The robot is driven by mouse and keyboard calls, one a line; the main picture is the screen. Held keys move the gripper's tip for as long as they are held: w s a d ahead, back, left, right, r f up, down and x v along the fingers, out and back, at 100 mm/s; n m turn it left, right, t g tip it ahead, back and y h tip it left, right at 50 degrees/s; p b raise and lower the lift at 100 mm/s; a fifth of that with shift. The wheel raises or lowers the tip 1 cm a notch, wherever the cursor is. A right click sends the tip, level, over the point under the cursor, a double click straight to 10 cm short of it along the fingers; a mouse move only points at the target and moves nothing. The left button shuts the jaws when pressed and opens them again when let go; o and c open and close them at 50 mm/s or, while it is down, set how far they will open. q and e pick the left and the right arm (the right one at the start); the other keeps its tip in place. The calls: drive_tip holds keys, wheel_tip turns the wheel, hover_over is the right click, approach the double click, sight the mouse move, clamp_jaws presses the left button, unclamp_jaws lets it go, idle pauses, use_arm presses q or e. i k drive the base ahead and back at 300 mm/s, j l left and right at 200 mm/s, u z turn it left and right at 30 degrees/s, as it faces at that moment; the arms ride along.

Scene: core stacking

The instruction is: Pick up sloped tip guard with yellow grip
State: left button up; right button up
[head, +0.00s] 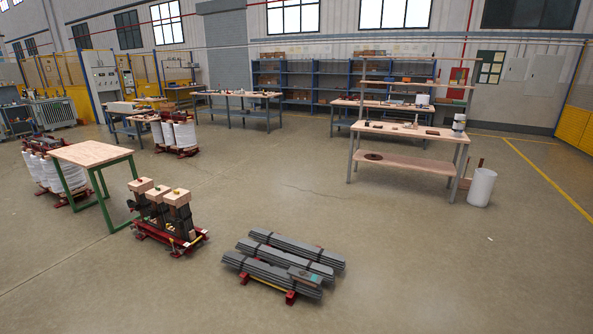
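I cannot make out for certain which thing is the sloped tip guard with yellow grip; small items in this view are too small to tell. Small yellow parts show on the red stand (150,238) at the lower left, which holds dark blocks (160,219) with wooden tops (158,194). A yellow strip (262,283) also shows under the front stack of grey strips (268,272). Neither of my grippers is in view.
A green-legged table (92,152) with a bare wooden top stands left. A workbench (410,129) with small items stands right, beside a white bin (482,188). White-wrapped coils (184,134) stand farther back. The concrete floor (290,190) between them is clear.

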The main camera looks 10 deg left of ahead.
sight(178, 198)
drive_tip(key=i+u, duration=0.8)
drive_tip(key=i+l+u, duration=0.15)
drive_tip(key=i+u, duration=0.2)
drive_tip(key=i+j+u, duration=0.35)
drive_tip(key=i, duration=0.65)
drive_tip(key=i+l+u, duration=0.2)
drive_tip(key=i+u, duration=0.2)
drive_tip(key=i, duration=0.65)
drive_tip(key=i+l+z, duration=0.2)
drive_tip(key=i, duration=0.35)
drive_tip(key=i+j+z, duration=0.2)
drive_tip(key=i, duration=0.35)
drive_tip(key=i+z, duration=0.15)
drive_tip(key=i, duration=0.45)
drive_tip(key=i+j+z, duration=0.2)
drive_tip(key=i, duration=0.35)
